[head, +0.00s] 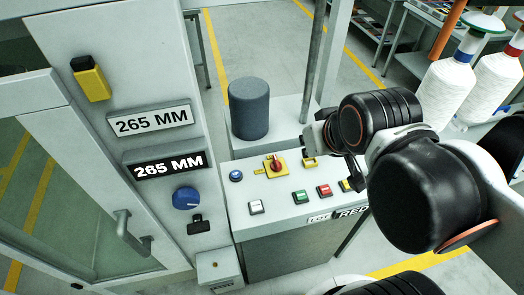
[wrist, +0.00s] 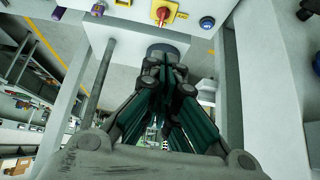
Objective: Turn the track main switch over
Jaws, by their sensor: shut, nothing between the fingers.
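A red rotary knob on a yellow plate (head: 276,167), which looks like the main switch, sits on the white sloped control panel (head: 262,218). I cannot read any label that names it. The knob also shows at the top of the wrist view (wrist: 163,13), unobstructed. My gripper (wrist: 168,62) is shut and empty, its dark fingers together, apart from the knob. In the head view my arm reaches in from the right, and my gripper (head: 322,138) is above the panel's back right, right of the knob; its fingertips are hard to make out.
A blue button (head: 236,175), a white button (head: 256,207), a green button (head: 300,197) and a red button (head: 324,190) share the panel. A dark grey cylinder (head: 248,108) and a metal post (head: 313,60) stand behind. A cabinet with a blue knob (head: 187,198) is left.

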